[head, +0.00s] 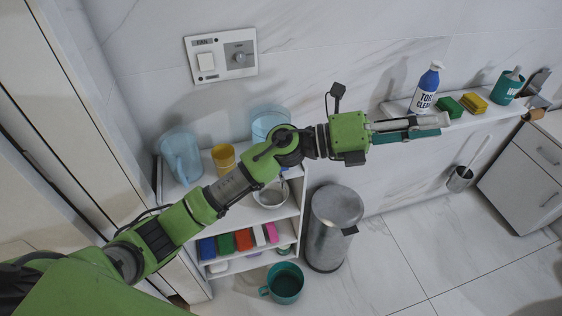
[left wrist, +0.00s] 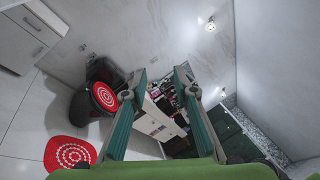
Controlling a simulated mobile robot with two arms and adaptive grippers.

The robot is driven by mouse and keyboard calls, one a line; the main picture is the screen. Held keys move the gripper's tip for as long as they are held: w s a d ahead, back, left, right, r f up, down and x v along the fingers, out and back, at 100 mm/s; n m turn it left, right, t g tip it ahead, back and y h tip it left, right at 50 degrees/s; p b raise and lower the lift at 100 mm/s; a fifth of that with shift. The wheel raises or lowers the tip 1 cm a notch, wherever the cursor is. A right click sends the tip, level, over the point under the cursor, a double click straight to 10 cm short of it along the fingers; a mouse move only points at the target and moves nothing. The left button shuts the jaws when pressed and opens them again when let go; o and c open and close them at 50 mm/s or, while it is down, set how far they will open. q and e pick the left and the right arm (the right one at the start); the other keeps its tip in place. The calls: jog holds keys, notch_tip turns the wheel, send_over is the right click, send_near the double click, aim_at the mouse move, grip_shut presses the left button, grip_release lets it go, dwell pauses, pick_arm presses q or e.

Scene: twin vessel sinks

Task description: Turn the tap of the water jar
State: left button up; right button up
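I cannot pick out a tap in either view. A clear blue jug (head: 181,157) stands on top of the white shelf unit at the left of the head view. A second clear blue vessel (head: 268,121) stands behind my left arm, which hides its lower part; I cannot tell which of them is the water jar. My left gripper (head: 436,127) is stretched out to the right of both, apart from them, in front of the marble wall. In the left wrist view its two teal fingers (left wrist: 162,82) are spread with nothing between them. My right gripper is not in view.
A yellow cup (head: 223,158) and a metal pot (head: 271,194) are on the shelf unit. A metal bin (head: 334,225) and a teal mug (head: 286,283) stand below. A cleaner bottle (head: 425,88) and sponges sit on the ledge near my gripper.

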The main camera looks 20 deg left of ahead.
pick_arm(q)
jog(key=w+a+f+m+g+y, duration=0.1)
jog(key=a+f+m+g+y, duration=0.2)
jog(key=a+f+m+y, duration=0.25)
jog(key=a+f+m+g+y, duration=0.2)
jog(key=f+m+g+y, duration=0.15)
jog(key=f+y, duration=0.35)
jog(key=w+a+r+t+y, duration=0.15)
jog(key=a+y, duration=0.25)
jog(key=a, duration=0.7)
jog(key=w+a+y, duration=0.3)
jog(key=a+y, duration=0.1)
jog(key=a, duration=0.6)
jog(key=shift+n+h, duration=0.25)
jog(key=shift+n, duration=0.05)
notch_tip(320, 180, down, 14)
jog(key=p, duration=0.2)
jog(key=shift+s+r+p, duration=0.1)
jog(key=shift+r+p, duration=0.05)
jog(key=shift+p, duration=0.2)
grip_shut()
